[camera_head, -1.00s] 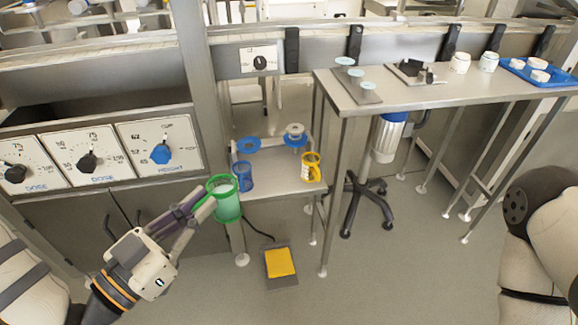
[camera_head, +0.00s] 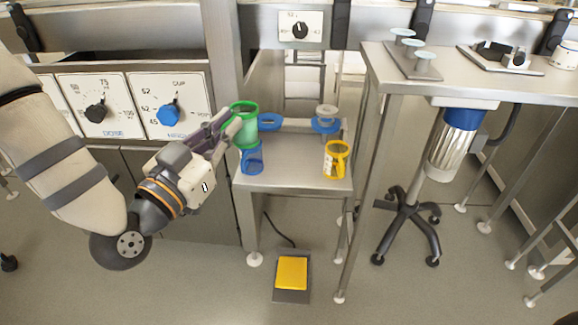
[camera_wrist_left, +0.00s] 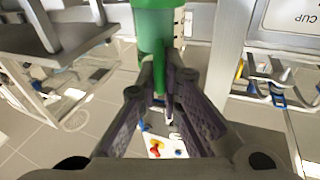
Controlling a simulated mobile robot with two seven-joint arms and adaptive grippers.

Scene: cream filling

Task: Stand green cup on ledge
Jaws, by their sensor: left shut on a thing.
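My left gripper (camera_head: 230,128) is shut on the green cup (camera_head: 245,128). The cup is upright, above the left back part of the small steel ledge (camera_head: 295,175), and overlaps the top of the blue cup (camera_head: 252,158) in the head view. I cannot tell how high its base is. In the left wrist view the green cup (camera_wrist_left: 155,30) is at the top, beyond the fingers (camera_wrist_left: 160,90). The blue cup and the yellow cup (camera_head: 336,160) stand on the ledge. My right gripper is out of view.
Blue ring fixtures (camera_head: 269,121) (camera_head: 325,126) are at the ledge's back. A dial panel (camera_head: 170,105) is at left, and a taller steel table (camera_head: 440,80) at right. A yellow foot pedal (camera_head: 292,272) is on the floor. The ledge's middle is clear.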

